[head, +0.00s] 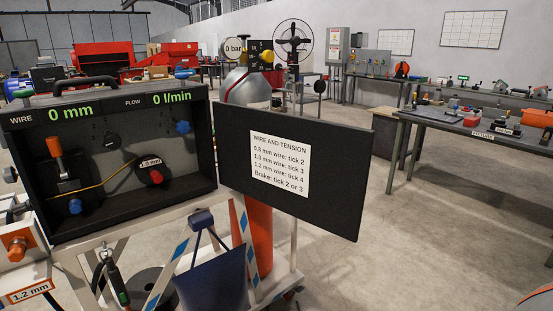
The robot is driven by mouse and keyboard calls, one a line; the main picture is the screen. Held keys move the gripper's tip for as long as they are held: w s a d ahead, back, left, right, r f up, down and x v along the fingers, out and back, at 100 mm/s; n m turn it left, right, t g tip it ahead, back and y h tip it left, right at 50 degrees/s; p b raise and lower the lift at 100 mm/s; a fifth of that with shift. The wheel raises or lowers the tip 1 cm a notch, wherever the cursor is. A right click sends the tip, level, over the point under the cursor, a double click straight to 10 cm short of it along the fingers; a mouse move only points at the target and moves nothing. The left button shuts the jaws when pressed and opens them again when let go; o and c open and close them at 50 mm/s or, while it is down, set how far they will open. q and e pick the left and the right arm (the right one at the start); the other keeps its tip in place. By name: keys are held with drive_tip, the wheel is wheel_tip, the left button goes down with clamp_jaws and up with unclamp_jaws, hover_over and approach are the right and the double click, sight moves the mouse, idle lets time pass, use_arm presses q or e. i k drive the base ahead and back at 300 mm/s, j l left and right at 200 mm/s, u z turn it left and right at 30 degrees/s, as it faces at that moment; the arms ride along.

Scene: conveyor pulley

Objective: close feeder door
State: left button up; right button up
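The feeder door (345,185) is a flat black panel standing open to the right of the feeder box (112,222). Its left edge meets the box's right side. A white "WIRE AND TENSION" sheet (280,164) is on its face toward me. Displays on top read 0 mm and 0 l/min. Neither of my grippers is in view.
The feeder stands on a white cart frame (298,245) with a gas cylinder (257,230) behind. A dark blue object (215,280) and a torch (118,284) are below the box. A workbench (470,128) with tools stands right. Floor right of the door is clear.

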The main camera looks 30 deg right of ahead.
sight(316, 172)
drive_tip(key=k+l+u, duration=0.15)
drive_tip(key=l, duration=0.25)
drive_tip(key=l+u, duration=0.1)
drive_tip(key=l, duration=0.25)
drive_tip(key=k+l+u, duration=0.15)
drive_tip(key=l, duration=0.25)
drive_tip(key=k+l+u, duration=0.15)
drive_tip(key=l, duration=0.2)
drive_tip(key=k+l+u, duration=0.1)
drive_tip(key=l, duration=0.25)
drive_tip(key=l+u, duration=0.15)
drive_tip(key=l, duration=0.3)
drive_tip(key=k+l+u, duration=0.2)
drive_tip(key=l, duration=0.3)
drive_tip(key=i+l+u, duration=0.1)
drive_tip(key=l, duration=0.2)
drive_tip(key=i+l+u, duration=0.1)
drive_tip(key=l, duration=0.25)
drive_tip(key=i+l+u, duration=0.1)
drive_tip(key=l, duration=0.25)
drive_tip(key=i+l, duration=0.15)
drive_tip(key=l, duration=0.25)
drive_tip(key=i+l+u, duration=0.1)
drive_tip(key=l, duration=0.25)
drive_tip(key=i, duration=0.05)
